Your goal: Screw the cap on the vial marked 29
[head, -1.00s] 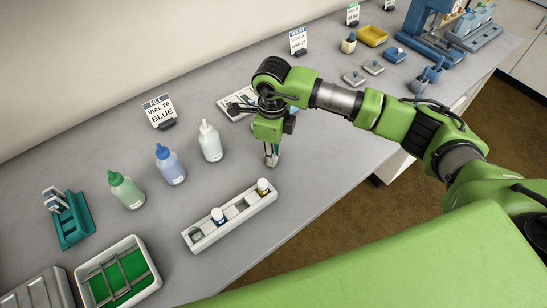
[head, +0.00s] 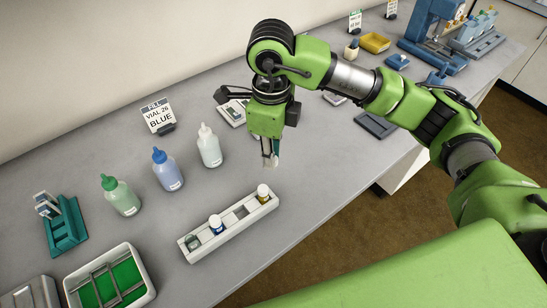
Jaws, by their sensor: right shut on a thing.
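A white vial rack (head: 240,232) stands on the bench at the centre. It holds a clear greenish vial (head: 192,241) at its left end with no white cap visible on it, a blue vial with a pale cap (head: 216,225) beside it, and a yellow vial with a pale cap (head: 263,194) near its right end. The numbers on the vials are too small to read. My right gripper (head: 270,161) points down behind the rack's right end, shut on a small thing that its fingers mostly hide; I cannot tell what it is. My left gripper is not in view.
Green (head: 121,196), blue (head: 168,171) and white (head: 209,147) bottles stand behind the rack. A sign (head: 158,115) reads "FILL VIAL 26 BLUE". A teal holder (head: 66,229) and a green-lined tray (head: 110,280) are at left. Bench between bottles and rack is clear.

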